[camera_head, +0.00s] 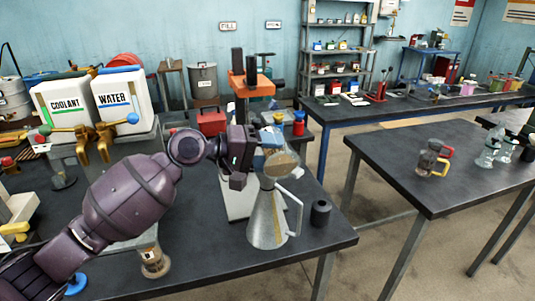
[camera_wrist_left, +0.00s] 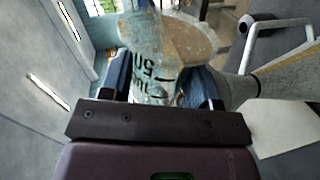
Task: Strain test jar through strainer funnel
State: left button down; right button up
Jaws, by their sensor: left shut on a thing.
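My left gripper (camera_head: 262,152) is shut on a clear test jar (camera_wrist_left: 150,80) with dark graduation marks. The jar is held beside and just above the strainer funnel (camera_head: 280,166), which has a tan round top. In the left wrist view a tan speckled disc (camera_wrist_left: 172,38) overlaps the jar's far end; I cannot tell whether they touch. The funnel sits in the mouth of a conical metal jug (camera_head: 267,220) with a pale handle, upright on the table. The jug also shows in the left wrist view (camera_wrist_left: 240,88). The jar is partly hidden by my fingers. My right gripper is not in view.
A black cylinder (camera_head: 320,213) stands right of the jug. An orange-and-black stand (camera_head: 250,84) rises behind it. COOLANT (camera_head: 62,107) and WATER (camera_head: 121,92) containers stand at left. Another table (camera_head: 400,150) at right holds glassware. The table's front right corner is clear.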

pick_arm(q)
jog(key=shift+w+r+n+p, duration=0.35)
jog(key=shift+n+p, duration=0.25)
jog(key=shift+p, duration=0.5)
jog(key=shift+a+r+n+g, duration=0.1)
jog(key=shift+r+n+g, duration=0.15)
jog(key=shift+n+g, duration=0.15)
jog(key=shift+w+f+n+h, duration=0.25)
jog(key=shift+f+n+h, duration=0.05)
jog(key=shift+n, duration=0.2)
dwell(0.8)
jog(key=shift+r, duration=0.1)
